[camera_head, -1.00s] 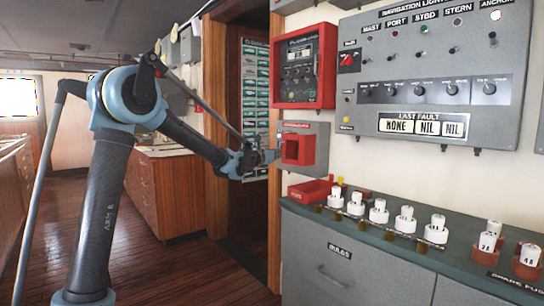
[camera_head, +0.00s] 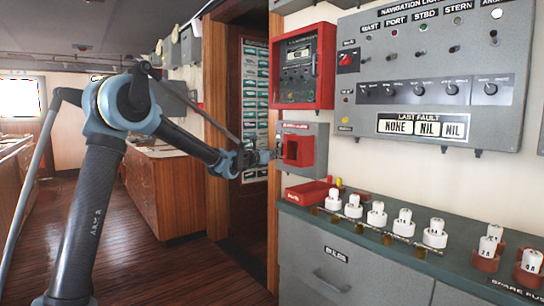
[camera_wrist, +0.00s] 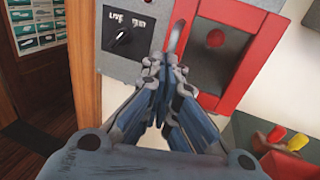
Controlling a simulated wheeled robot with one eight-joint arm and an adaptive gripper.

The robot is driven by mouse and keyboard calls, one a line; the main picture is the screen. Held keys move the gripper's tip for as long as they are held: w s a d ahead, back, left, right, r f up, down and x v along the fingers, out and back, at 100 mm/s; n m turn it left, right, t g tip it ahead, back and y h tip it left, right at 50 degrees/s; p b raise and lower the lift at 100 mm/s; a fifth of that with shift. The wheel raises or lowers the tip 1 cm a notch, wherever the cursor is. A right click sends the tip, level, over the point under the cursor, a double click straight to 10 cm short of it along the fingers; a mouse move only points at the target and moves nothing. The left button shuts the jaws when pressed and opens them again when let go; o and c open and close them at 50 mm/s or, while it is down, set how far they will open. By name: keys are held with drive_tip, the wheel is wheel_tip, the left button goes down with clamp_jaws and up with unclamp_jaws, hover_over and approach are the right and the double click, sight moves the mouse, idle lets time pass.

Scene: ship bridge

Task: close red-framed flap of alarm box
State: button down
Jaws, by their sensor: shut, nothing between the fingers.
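The alarm box (camera_head: 317,130) is a grey wall box below a larger red-framed panel. Its red-framed flap (camera_head: 307,151) shows as a small red square on its front. In the wrist view the red frame (camera_wrist: 262,52) surrounds a grey area with a round red button (camera_wrist: 215,38). I cannot tell exactly how far the flap stands from shut. My gripper (camera_head: 267,156) is at the left side of the box. In the wrist view my gripper (camera_wrist: 166,65) is shut and empty, its tips close to the frame's left edge; contact is unclear.
A black knob (camera_wrist: 123,37) sits on the grey face left of the frame. The red-framed panel (camera_head: 331,70) is above. A red tray (camera_head: 305,193) and several white fuses stand on the counter (camera_head: 385,213) below. A doorway opens to the left.

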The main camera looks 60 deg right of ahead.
drive_tip(key=w+a, duration=0.2)
drive_tip(key=a, duration=1.1)
drive_tip(key=shift+w+a+r, duration=0.15)
drive_tip(key=shift+w, duration=0.2)
